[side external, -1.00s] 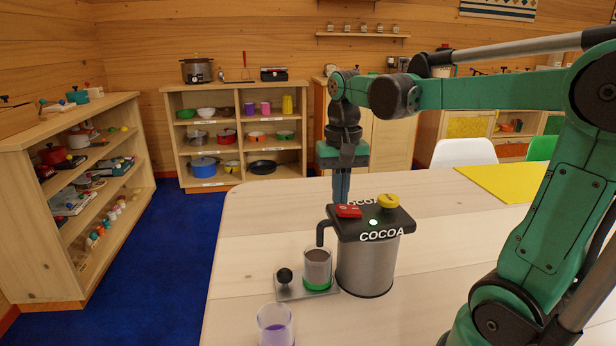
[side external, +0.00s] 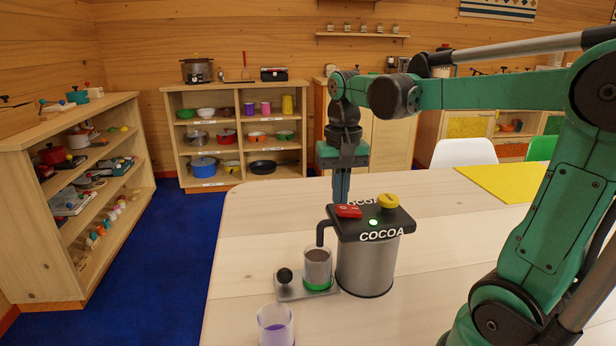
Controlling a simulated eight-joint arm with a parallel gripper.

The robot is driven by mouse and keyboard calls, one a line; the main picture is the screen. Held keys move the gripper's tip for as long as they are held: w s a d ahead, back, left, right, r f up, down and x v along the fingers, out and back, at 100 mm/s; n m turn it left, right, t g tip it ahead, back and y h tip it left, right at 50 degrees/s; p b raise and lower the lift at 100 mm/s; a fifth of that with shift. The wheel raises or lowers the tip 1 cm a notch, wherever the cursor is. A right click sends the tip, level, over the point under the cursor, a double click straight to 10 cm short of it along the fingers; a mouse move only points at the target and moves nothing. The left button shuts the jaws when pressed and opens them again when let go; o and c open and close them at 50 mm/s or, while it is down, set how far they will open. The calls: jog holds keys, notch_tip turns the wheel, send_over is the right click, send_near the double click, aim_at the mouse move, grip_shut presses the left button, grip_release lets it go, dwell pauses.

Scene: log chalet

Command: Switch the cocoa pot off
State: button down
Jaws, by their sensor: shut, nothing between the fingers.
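The cocoa pot (side external: 366,262) is a grey cylinder with a black top marked COCOA, standing on the pale wooden table. On its top are a red switch (side external: 348,211), a yellow knob (side external: 388,201) and a lit green light (side external: 373,223). My gripper (side external: 341,192) points down just behind the pot's top, near the red switch. Its fingers are shut with nothing seen between them. Its fingertips are partly hidden behind the pot, so I cannot tell whether they touch it.
A glass with purple liquid (side external: 275,326) stands at the table's front. A black ball-topped lever (side external: 284,276) is left of the cup. A yellow mat (side external: 505,182) lies at the back right. The table (side external: 250,225) is clear left of the pot.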

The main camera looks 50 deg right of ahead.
jog(key=shift+f, duration=0.65)
jog(key=shift+r, duration=0.1)
dwell(0.4)
jog(key=shift+r, duration=0.55)
jog(key=shift+r, duration=0.1)
jog(key=shift+r, duration=2.4)
jog(key=a+f+n+t, duration=0.7)
jog(key=a+f+n, duration=0.1)
jog(key=a, duration=0.3)
jog(key=shift+s+f+n, duration=0.15)
jog(key=shift+f+n, duration=0.15)
jog(key=shift+n, duration=0.2)
